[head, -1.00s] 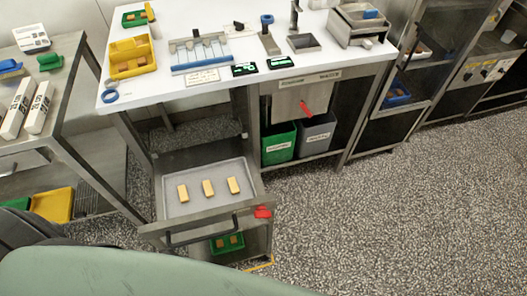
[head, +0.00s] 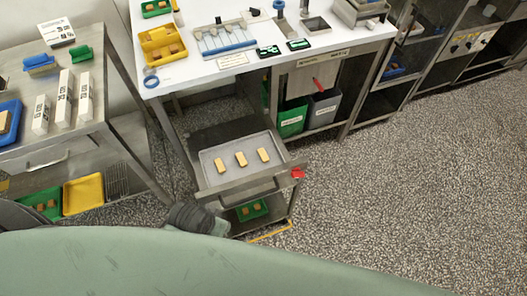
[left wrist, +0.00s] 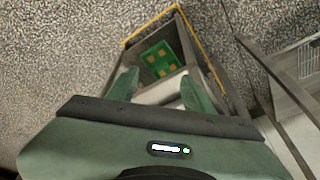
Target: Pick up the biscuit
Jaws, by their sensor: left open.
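Three pale yellow biscuits, at left (head: 219,166), middle (head: 241,159) and right (head: 263,155), lie apart in a row on a grey tray (head: 225,179) in the pulled-out drawer. More biscuits sit in a green tray (head: 243,218) on the level below; that green tray also shows in the left wrist view (left wrist: 151,52). My left gripper (left wrist: 159,80) is open, its two fingers spread above the drawer unit. In the head view only its dark wrist part shows, at the drawer's front left corner; its fingertips are hidden there. I cannot tell whether it touches anything.
A steel drawer front with a dark handle (head: 250,194) and a red tag (head: 297,173) borders the tray. The white worktop (head: 190,75) stands behind. A steel side table with white cartons (head: 65,98) and a blue tray (head: 8,133) is left. Speckled floor lies free right.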

